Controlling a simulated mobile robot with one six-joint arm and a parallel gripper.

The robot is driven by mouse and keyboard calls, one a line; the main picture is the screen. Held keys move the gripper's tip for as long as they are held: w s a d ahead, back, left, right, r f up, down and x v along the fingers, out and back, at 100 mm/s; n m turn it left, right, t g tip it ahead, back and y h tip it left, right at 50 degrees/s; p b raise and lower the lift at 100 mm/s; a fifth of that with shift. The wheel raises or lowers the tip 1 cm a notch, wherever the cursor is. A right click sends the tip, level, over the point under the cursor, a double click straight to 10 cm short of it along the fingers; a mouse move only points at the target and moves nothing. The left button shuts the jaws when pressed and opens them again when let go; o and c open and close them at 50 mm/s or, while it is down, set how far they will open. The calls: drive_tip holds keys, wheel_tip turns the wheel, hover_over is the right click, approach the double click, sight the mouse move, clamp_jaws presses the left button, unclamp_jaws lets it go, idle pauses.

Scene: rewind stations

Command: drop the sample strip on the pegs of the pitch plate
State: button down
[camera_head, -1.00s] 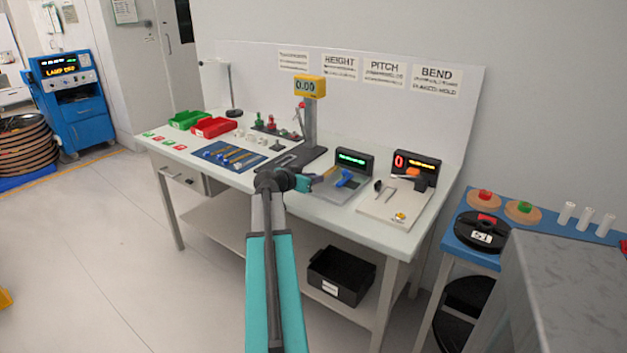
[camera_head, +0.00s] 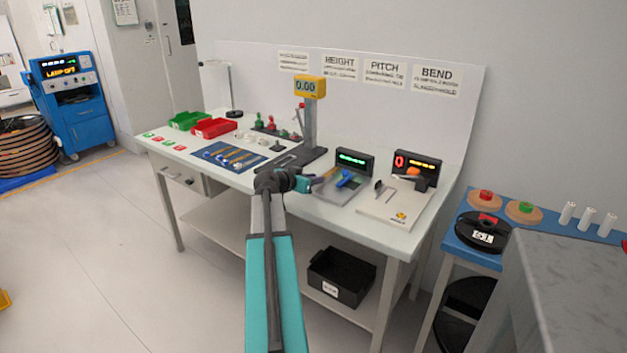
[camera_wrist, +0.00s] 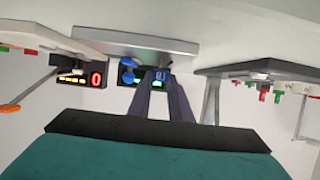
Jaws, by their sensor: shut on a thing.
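The pitch plate (camera_head: 336,197) is a grey slab with a blue lever (camera_head: 346,179) on it and a green-lit display (camera_head: 351,161) behind it, under the PITCH sign. It shows upside down in the wrist view (camera_wrist: 130,42). My gripper (camera_head: 317,181) is at the plate's left side, its fingers pointing right over it. In the wrist view its two dark fingers (camera_wrist: 163,82) are close together, in front of the display. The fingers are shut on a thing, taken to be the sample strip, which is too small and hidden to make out. The pegs cannot be told apart.
The height gauge (camera_head: 309,125) stands just left of the plate. The bend station (camera_head: 395,207) with its red-lit display is close on the right. A blue mat (camera_head: 212,153) with strips, a red bin (camera_head: 214,127) and a green bin (camera_head: 187,120) lie farther left.

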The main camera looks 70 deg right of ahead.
drive_tip(key=shift+f+b, duration=0.95)
drive_tip(key=c, duration=1.5)
unclamp_jaws()
drive_tip(key=shift+c, duration=0.2)
drive_tip(key=shift+a, duration=0.15)
drive_tip(key=v, duration=1.3)
drive_tip(key=shift+a+r+b, duration=0.2)
drive_tip(key=shift+a+b, duration=0.05)
drive_tip(key=shift+b, duration=0.15)
drive_tip(key=shift+w, duration=0.15)
